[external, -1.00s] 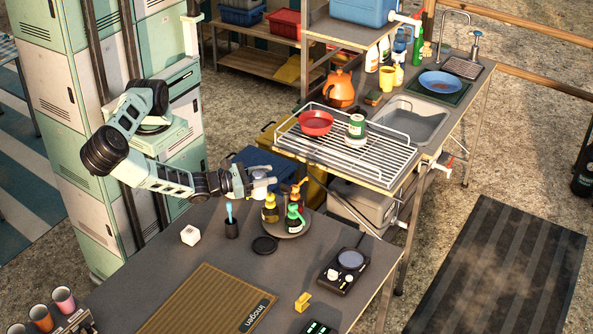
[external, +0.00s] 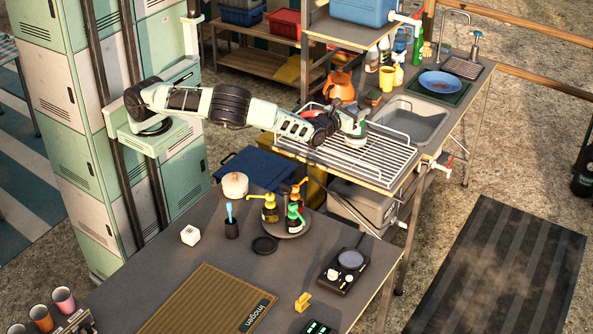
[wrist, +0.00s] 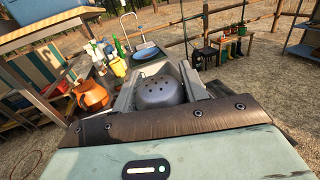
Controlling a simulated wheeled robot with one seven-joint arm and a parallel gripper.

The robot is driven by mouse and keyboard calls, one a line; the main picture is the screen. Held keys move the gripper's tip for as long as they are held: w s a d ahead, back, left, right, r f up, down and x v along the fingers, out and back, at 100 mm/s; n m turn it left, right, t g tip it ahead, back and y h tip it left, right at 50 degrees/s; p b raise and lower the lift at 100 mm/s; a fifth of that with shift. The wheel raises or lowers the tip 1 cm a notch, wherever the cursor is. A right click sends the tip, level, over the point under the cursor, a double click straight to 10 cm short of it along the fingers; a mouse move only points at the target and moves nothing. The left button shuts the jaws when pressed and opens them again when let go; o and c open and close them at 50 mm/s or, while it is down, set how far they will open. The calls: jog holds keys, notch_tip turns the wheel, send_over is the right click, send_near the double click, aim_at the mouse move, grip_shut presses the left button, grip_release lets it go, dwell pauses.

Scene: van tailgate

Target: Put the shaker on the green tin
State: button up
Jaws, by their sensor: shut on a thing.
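The shaker (wrist: 160,92), a grey dome with holes in its top, sits between the two fingers of my gripper (wrist: 163,82) in the wrist view. My gripper is shut on it. In the external view my gripper (external: 354,126) is over the drying rack, at the green tin. I cannot tell whether the shaker touches the tin. The tin is hidden in the wrist view.
The wire drying rack (external: 392,160) has free room at its right front. A red bowl (external: 312,114) on it is mostly behind my arm. An orange jug (external: 341,86) stands behind, and the sink (external: 412,118) lies to the right. Pump bottles stand on the near table.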

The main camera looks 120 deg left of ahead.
jog(key=s+a+r+n+g, duration=0.1)
jog(key=s+a+r+g, duration=0.15)
jog(key=a, duration=0.55)
jog(key=s+a+r+n+g, duration=0.15)
jog(key=s+a, duration=0.25)
jog(key=a, duration=0.4)
jog(key=shift+t+y, duration=0.3)
notch_tip(320, 180, down, 10)
jog(key=shift+a+r+p, duration=0.1)
jog(key=shift+r+p, duration=0.15)
jog(key=shift+p, duration=1)
jog(key=shift+f, duration=0.1)
jog(key=o, duration=1)
